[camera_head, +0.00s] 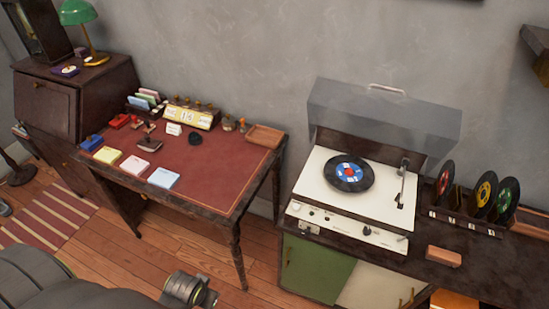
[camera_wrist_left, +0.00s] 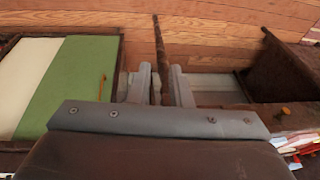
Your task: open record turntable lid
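The record turntable (camera_head: 318,185) stands on a dark cabinet at the right in the head view. Its clear grey lid (camera_head: 360,112) is raised and tilted up at the back, with a pale handle (camera_head: 387,89) along its upper edge. A black record (camera_head: 348,173) with a blue, red and white label lies on the platter, and the tonearm is at its right. My left gripper (camera_wrist_left: 160,85) shows in the left wrist view with its fingers apart and nothing between them; it is clear of the lid. My right gripper is in neither view.
A red-topped desk (camera_head: 225,170) with cards and stamps stands left of the cabinet. Several records stand in a rack (camera_head: 465,222) right of the turntable. A brown block (camera_head: 443,256) lies in front of the rack. Wooden floor (camera_head: 180,250) shows below the desk.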

